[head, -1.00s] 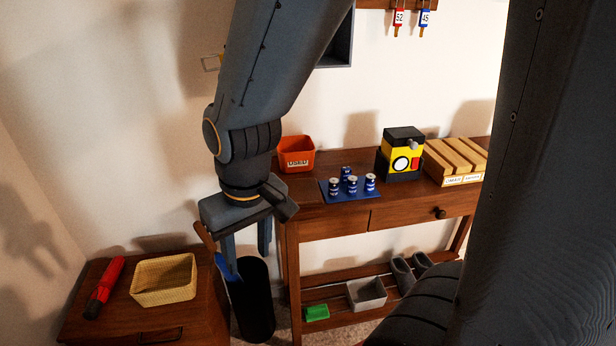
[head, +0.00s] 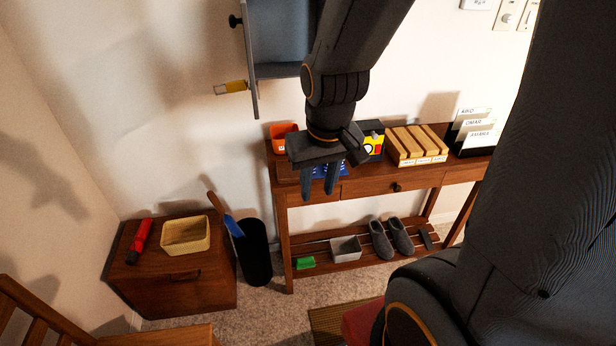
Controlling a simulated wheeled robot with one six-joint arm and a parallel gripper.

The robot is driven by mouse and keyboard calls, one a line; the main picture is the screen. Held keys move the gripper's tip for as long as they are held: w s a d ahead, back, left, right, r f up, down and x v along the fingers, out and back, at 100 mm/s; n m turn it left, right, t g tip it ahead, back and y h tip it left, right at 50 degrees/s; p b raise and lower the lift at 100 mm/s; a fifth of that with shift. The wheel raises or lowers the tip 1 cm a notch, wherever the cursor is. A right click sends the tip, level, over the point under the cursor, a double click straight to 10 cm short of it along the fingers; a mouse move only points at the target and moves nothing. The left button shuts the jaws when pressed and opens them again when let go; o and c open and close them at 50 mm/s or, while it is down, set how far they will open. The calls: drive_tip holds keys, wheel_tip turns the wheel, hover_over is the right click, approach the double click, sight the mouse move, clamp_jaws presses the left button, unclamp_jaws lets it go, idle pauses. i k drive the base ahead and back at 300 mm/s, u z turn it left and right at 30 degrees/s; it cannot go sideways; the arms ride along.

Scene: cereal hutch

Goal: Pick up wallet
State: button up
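I cannot pick out a wallet for certain in this view. A small dark flat item (head: 426,238) lies at the right of the console table's lower shelf, and a small green block (head: 305,263) lies at its left; I cannot tell whether either is the wallet. My gripper (head: 319,190) points down in front of the table's drawer front. Its two fingers are apart with nothing seen between them.
The console table (head: 365,187) holds an orange bin (head: 281,130), a yellow-black box (head: 373,143) and a wooden slotted rack (head: 415,143). Grey slippers (head: 390,238) and a grey box (head: 345,249) are below. A black cylindrical bin (head: 256,255) stands beside a low cabinet (head: 180,290). A wall cabinet (head: 280,40) hangs above.

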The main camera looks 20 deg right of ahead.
sight(284, 175)
drive_tip(key=z, duration=0.5)
drive_tip(key=k, duration=1.1)
drive_tip(key=u, duration=0.35)
drive_tip(key=i, duration=1.9)
drive_tip(key=z, duration=0.7)
